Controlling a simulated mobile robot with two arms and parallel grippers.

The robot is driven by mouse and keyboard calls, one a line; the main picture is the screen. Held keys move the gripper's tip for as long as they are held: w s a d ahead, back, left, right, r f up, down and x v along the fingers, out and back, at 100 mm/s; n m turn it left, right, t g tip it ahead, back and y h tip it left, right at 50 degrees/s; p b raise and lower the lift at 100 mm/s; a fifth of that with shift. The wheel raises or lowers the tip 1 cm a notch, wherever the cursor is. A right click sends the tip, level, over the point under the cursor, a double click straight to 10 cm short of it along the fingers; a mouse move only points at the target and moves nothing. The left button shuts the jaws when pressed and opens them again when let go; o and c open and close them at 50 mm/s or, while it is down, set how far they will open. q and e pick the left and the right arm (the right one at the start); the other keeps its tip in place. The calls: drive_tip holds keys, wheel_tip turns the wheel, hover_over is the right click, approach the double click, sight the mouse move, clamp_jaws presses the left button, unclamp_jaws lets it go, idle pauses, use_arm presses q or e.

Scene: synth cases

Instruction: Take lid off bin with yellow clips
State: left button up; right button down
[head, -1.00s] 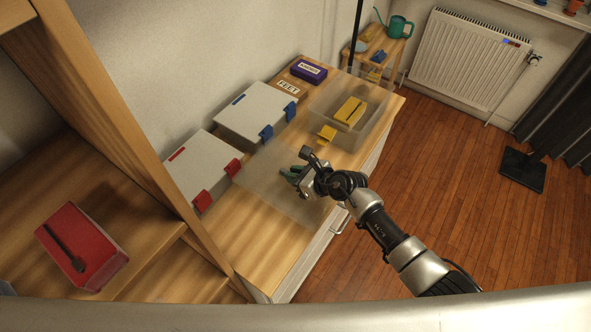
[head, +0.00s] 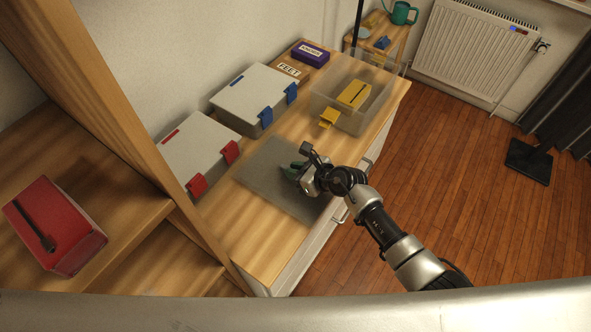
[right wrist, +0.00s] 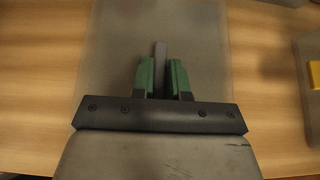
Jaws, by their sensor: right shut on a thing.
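The bin with a yellow clip (head: 328,118) is a clear box (head: 350,119) on the counter's far part. Its top is open, and a yellow block with a dark slot (head: 354,94) is inside. Its lid (head: 262,182), a flat grey translucent panel, is apart from the bin, on or just above the counter nearer me. My right gripper (head: 294,171) is over the lid's right part. In the right wrist view, its green-padded fingers (right wrist: 161,76) are shut on a thin grey upright grip of the lid (right wrist: 112,52). My left gripper is out of view.
Grey lidded bins with red clips (head: 197,157) and blue clips (head: 254,98) stand along the wall. Behind are a purple box (head: 311,52) and a FEET box (head: 290,70). A red box (head: 55,225) lies on the left shelf.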

drive_tip(key=c, duration=1.1)
unclamp_jaws()
drive_tip(key=shift+o, duration=0.2)
drive_tip(key=shift+d, duration=0.1)
drive_tip(key=v, duration=1)
drive_tip(key=shift+s, duration=0.1)
drive_tip(key=shift+s+d+r, duration=0.15)
drive_tip(key=shift+r, duration=0.1)
